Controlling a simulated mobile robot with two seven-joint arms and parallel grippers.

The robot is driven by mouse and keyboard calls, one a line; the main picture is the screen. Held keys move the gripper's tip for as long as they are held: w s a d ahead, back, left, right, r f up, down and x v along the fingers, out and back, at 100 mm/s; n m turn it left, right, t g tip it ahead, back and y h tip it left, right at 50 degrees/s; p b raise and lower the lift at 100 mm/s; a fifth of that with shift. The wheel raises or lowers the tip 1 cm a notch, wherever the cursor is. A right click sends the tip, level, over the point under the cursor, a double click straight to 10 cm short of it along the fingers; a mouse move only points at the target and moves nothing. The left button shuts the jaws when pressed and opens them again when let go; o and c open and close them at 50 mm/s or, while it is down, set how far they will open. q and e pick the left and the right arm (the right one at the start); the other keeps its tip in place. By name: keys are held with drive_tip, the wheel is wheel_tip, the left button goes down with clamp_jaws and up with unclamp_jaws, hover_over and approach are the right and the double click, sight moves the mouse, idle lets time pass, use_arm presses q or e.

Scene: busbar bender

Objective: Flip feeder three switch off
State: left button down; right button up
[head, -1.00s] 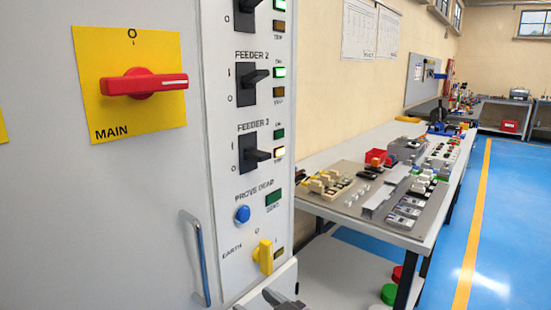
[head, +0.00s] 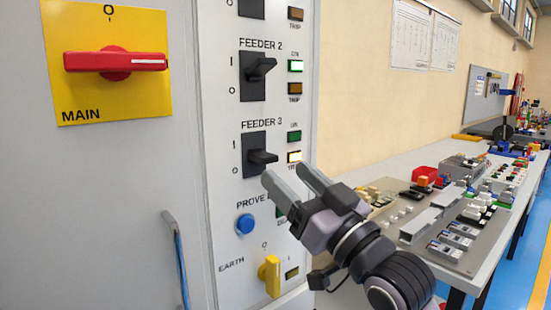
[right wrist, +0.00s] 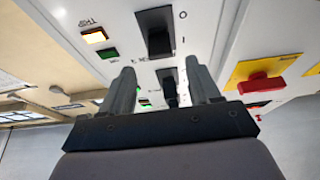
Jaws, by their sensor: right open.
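The feeder 3 switch (head: 257,160) is a black toggle on the grey panel in the head view, below the FEEDER 3 label. Its lever sits low on its plate, nearer the 0 mark. Beside it the green lamp (head: 294,136) is dark and the trip lamp (head: 294,156) is lit. My right gripper (head: 284,172) is open and empty, with its fingertips just below and right of the lever in the picture; contact is not evident. In the right wrist view the feeder 3 switch (right wrist: 155,30) shows upside down beyond the fingertips. My left gripper is not in view.
The feeder 2 switch (head: 257,75) is above, lever up, green lamp lit. A blue button (head: 245,224) and yellow earth knob (head: 270,275) are below. A red main handle (head: 115,62) is at left. A cabinet handle (head: 175,255) sticks out. A cluttered workbench (head: 490,262) stands right.

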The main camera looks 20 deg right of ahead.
sight(271, 160)
drive_tip(key=x, duration=0.6)
drive_tip(key=shift+a+p, duration=0.1)
drive_tip(key=shift+p, duration=0.3)
drive_tip(key=shift+w+a+r, duration=0.15)
drive_tip(key=shift+w, duration=0.25)
